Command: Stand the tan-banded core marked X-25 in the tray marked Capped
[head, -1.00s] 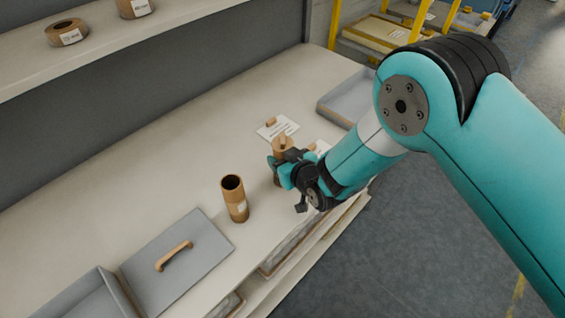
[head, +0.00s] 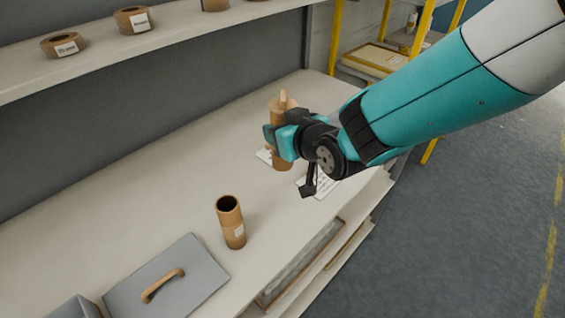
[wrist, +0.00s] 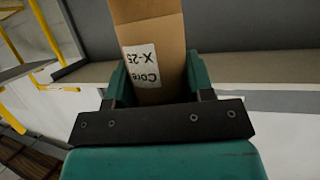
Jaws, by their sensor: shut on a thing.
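My gripper (head: 281,140) is shut around the side of a brown cardboard core (head: 282,163). A tan peg-like piece sticks up from its top. In the wrist view the core (wrist: 150,40) sits between the green fingers (wrist: 160,88), and its white label reads "Core X-25", upside down. The core is about upright and appears held above the bench. A grey tray (head: 76,308) is cut off at the bottom left; no marking on it is readable. Any tray at the right end of the bench is hidden by my arm.
Another open brown core (head: 231,225) stands upright on the bench (head: 150,190). A grey lid (head: 205,285) with a wooden handle lies near it. Printed cards (head: 322,187) lie by my gripper. Tape-like rolls (head: 62,46) sit on the shelf above. A yellow rack stands behind.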

